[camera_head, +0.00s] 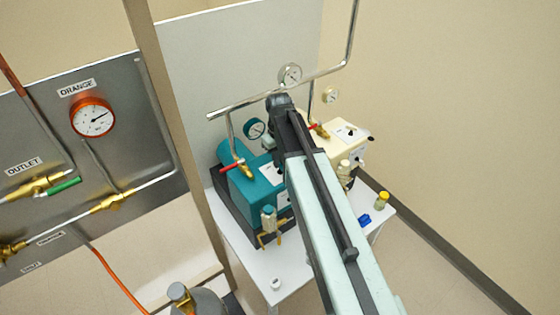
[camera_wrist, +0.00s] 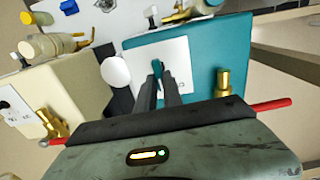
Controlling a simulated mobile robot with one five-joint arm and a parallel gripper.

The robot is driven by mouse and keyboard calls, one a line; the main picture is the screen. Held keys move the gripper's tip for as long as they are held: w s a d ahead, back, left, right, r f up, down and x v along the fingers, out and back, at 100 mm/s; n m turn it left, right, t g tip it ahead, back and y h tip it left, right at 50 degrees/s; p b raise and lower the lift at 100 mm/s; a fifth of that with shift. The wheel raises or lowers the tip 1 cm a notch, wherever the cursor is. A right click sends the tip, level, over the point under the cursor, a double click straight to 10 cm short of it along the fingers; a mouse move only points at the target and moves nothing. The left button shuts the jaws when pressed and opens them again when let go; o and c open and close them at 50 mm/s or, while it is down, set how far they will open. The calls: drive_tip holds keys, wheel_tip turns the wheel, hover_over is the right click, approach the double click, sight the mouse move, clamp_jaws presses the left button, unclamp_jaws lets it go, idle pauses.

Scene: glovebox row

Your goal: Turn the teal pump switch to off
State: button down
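The teal pump (camera_head: 240,190) stands on the white table, left of my arm in the head view. In the wrist view its teal body (camera_wrist: 205,55) fills the upper middle and carries a white switch plate (camera_wrist: 178,52). A small teal switch (camera_wrist: 157,68) stands up from that plate. My gripper (camera_wrist: 161,78) has its two dark fingers close together with a narrow gap, and their tips are right at the switch. I cannot tell whether they press on it from both sides. In the head view my arm hides the fingers and the switch.
A cream pump (camera_head: 348,138) stands right beside the teal one. Red-handled brass valves and a metal pipe (camera_head: 285,86) rise behind them. A blue item (camera_head: 365,220) and a yellow-capped vial (camera_head: 382,201) are on the white table (camera_head: 255,255). A gauge panel (camera_head: 90,150) stands at left.

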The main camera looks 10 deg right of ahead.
drive_tip(key=shift+d, duration=0.2)
drive_tip(key=shift+a, duration=0.15)
drive_tip(key=shift+s+a+n, duration=0.1)
drive_tip(key=shift+a+n, duration=0.05)
drive_tip(key=shift+n, duration=2.75)
drive_tip(key=c, duration=1.5)
unclamp_jaws()
drive_tip(key=shift+r, duration=0.15)
wheel_tip(320, 180, up, 8)
drive_tip(key=p, duration=0.8)
drive_tip(key=shift+f, duration=0.25)
